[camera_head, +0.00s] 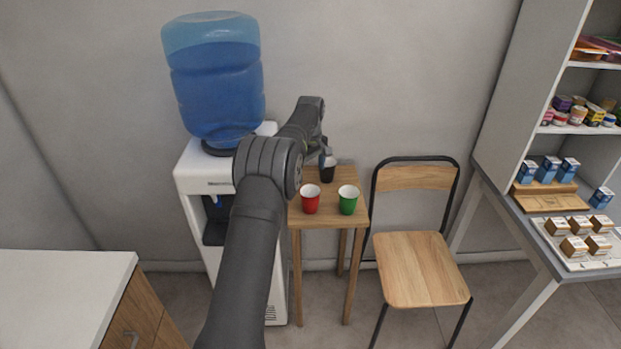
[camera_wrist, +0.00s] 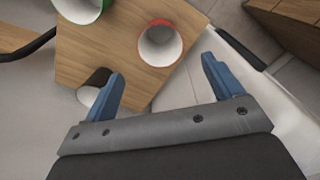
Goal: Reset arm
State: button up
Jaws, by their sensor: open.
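My gripper (camera_wrist: 162,83) is open and empty in the wrist view, with its two blue fingers apart. In the head view my arm reaches over the water dispenser, and the gripper end (camera_head: 326,155) is above the back of a small wooden table (camera_head: 335,222). On this table stand a red cup (camera_head: 311,199), a green cup (camera_head: 348,200) and a black cup (camera_head: 328,170). In the wrist view the red cup (camera_wrist: 161,44) lies beyond the fingers, the black cup (camera_wrist: 95,84) is beside the left finger, and the green cup (camera_wrist: 82,8) is cut off at the top.
A white water dispenser (camera_head: 191,178) with a blue bottle (camera_head: 215,85) stands left of the table. A wooden chair (camera_head: 420,268) stands to the right. Further right are a grey counter (camera_head: 512,212) and shelves with small boxes. A white-topped cabinet (camera_head: 60,295) is at the lower left.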

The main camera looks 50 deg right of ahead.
aim_at(310, 189)
dwell(0.4)
notch_tip(310, 189, down, 12)
jog(key=shift+r, duration=0.1)
jog(key=shift+d+r, duration=0.1)
jog(key=shift+r, duration=1.8)
jog(key=shift+f, duration=0.1)
